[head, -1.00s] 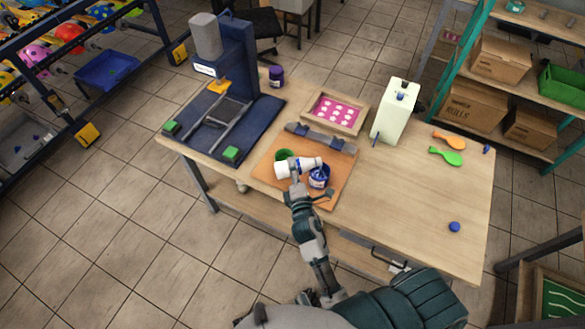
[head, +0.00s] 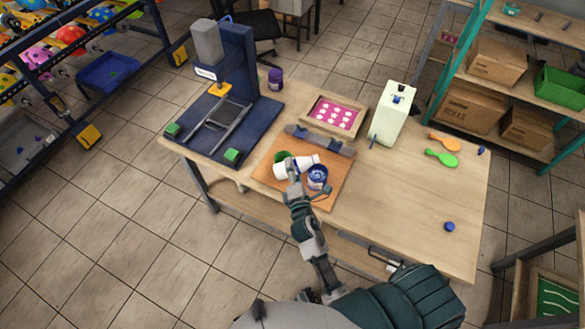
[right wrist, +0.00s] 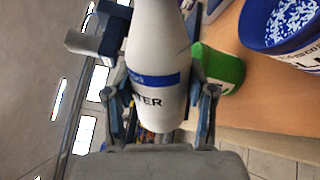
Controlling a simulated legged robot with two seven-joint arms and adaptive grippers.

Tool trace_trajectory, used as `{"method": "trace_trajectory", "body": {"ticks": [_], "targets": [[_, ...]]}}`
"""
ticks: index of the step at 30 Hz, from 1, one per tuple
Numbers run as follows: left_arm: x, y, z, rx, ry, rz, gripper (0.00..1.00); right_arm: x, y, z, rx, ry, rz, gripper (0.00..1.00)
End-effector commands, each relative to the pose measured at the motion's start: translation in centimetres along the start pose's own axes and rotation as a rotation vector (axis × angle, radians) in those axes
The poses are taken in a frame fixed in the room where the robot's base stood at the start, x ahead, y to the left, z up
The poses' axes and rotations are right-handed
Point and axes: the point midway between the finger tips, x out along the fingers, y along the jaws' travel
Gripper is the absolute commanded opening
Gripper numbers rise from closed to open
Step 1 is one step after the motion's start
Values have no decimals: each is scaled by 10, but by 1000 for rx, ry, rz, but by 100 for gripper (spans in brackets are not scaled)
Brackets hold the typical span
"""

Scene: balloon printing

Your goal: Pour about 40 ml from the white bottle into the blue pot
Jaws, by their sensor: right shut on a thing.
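The white bottle (head: 288,169) is held nearly on its side above the orange board, its narrow end toward the blue pot. My right gripper (head: 294,183) is shut on it; the right wrist view shows the fingers on both sides of the bottle (right wrist: 152,60), which has a blue band and dark lettering. The blue pot (head: 317,178) stands just right of the bottle's mouth. In the right wrist view the pot (right wrist: 258,35) holds blue and white contents. I cannot see a stream of liquid. My left gripper is not in view.
A green pot (head: 282,156) stands behind the bottle on the orange board (head: 334,191). A dark metal bar (head: 318,140) lies along the board's back edge. A blue press (head: 247,75) stands left. The table's right front is mostly clear, with a blue cap (head: 449,227).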

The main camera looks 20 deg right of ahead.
Motion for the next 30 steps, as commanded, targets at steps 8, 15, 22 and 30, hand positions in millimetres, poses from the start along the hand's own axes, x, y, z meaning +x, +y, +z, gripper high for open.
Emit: {"method": "trace_trajectory", "body": {"ticks": [8, 15, 22, 30], "targets": [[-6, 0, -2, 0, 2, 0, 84, 0, 3, 2, -44, 0, 1, 12], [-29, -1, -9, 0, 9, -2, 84, 0, 10, 11, -267, 0, 2, 12], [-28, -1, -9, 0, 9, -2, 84, 0, 7, 10, -297, 0, 1, 12], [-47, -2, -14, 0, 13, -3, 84, 0, 12, 22, -455, 1, 2, 12]]}}
